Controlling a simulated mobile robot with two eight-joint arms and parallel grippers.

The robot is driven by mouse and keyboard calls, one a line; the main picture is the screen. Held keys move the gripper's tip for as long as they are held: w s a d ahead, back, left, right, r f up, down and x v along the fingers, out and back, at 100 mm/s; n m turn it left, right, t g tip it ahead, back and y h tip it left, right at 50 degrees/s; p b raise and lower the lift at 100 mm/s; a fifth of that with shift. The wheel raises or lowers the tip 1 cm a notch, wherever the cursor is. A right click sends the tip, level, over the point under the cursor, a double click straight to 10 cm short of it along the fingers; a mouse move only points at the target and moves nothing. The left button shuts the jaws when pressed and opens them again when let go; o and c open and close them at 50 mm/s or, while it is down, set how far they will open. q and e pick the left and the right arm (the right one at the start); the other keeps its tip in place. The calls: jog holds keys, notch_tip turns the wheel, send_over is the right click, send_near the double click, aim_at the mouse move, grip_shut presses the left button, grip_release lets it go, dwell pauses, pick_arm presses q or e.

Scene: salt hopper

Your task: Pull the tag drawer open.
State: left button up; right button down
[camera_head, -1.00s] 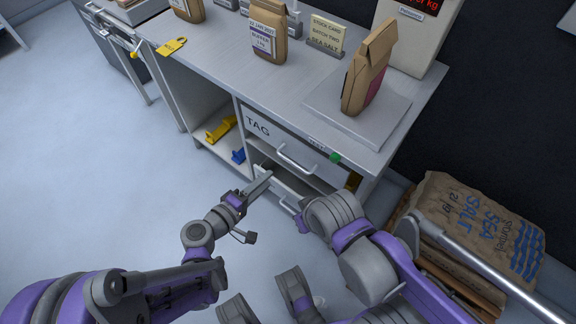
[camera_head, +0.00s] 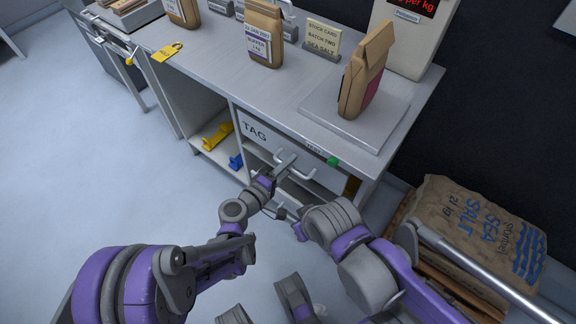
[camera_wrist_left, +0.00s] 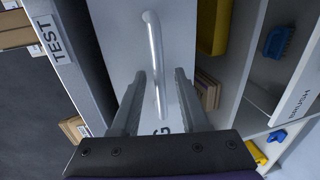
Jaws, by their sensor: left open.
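The tag drawer (camera_head: 256,133) is the pale front marked TAG under the worktop, and it looks shut. Its metal bar handle (camera_head: 308,176) is partly hidden by my left gripper (camera_head: 286,161). In the left wrist view the handle (camera_wrist_left: 154,45) runs lengthwise into the space between the two fingers of my left gripper (camera_wrist_left: 160,78). The jaws are open, with a finger on each side of the bar and visible gaps. I cannot tell how deep the bar sits between them. My right arm shows at lower right, but its gripper is not clearly visible.
An open shelf on the left holds a yellow item (camera_head: 217,136) and a blue item (camera_head: 236,161). A salt sack (camera_head: 490,235) lies at right. A paper bag (camera_head: 366,72) stands on the scale plate above. Floor at left is clear.

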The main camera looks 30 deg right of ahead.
pick_arm(q)
grip_shut()
dwell(1.4)
